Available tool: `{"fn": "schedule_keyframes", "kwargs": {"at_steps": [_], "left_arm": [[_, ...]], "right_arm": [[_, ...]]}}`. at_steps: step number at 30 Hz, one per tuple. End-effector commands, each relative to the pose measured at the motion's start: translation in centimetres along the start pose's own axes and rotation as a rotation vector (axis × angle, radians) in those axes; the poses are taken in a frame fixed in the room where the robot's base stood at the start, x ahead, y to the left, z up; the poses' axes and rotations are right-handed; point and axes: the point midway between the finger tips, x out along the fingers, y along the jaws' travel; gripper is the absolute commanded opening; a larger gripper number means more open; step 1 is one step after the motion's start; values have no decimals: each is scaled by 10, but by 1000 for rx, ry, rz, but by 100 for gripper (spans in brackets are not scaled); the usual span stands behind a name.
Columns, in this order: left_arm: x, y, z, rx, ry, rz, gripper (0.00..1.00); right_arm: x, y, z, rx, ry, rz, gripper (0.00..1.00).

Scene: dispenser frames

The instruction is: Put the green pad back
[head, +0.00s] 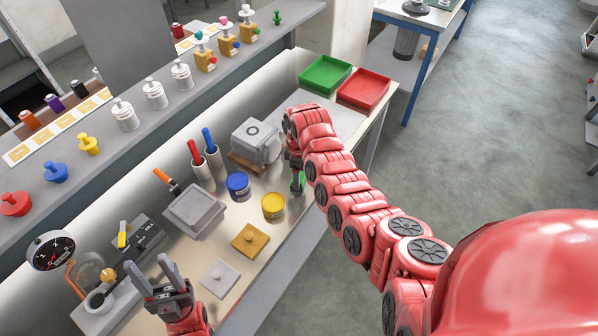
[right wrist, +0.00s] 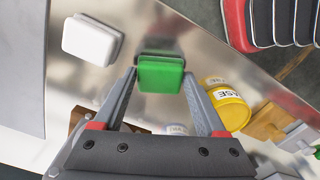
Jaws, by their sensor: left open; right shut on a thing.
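The green pad (right wrist: 161,74) is a small block with a darker edge, between the fingertips of my right gripper (right wrist: 160,82) in the right wrist view. My right gripper is shut on it. In the head view the green pad (head: 298,182) shows partly below my right gripper (head: 295,165), near the front edge of the counter, right of the yellow tin. A white pad (right wrist: 90,40) of similar shape lies apart at upper left in the right wrist view. My left gripper (head: 150,266) is open and empty at lower left, beside a grey square plate.
The yellow tin (head: 273,206) and blue tin (head: 238,186) stand left of my right gripper. A grey box-shaped device (head: 256,143) is behind it. A green tray (head: 325,74) and red tray (head: 364,90) sit at the far end. A shelf (head: 150,124) with bottles runs along the back.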

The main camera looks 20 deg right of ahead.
Motion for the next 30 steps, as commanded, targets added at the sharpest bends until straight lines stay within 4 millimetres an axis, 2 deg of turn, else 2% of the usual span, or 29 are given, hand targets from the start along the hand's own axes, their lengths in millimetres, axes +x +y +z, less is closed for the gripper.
{"fn": "schedule_keyframes", "kwargs": {"at_steps": [11, 12, 15, 16, 26, 30], "left_arm": [[-2, 0, 0, 0, 0, 0, 50], [-2, 0, 0, 0, 0, 0, 50], [-1, 0, 0, 0, 0, 0, 50], [-1, 0, 0, 0, 0, 0, 50], [-1, 0, 0, 0, 0, 0, 50], [-8, 0, 1, 0, 0, 0, 50]], "right_arm": [[6, 1, 0, 1, 1, 2, 22], [5, 1, 0, 1, 1, 2, 79], [4, 1, 0, 1, 1, 3, 97], [4, 1, 0, 1, 1, 3, 100], [0, 1, 0, 1, 1, 4, 100], [-16, 3, 0, 2, 2, 9, 100]]}}
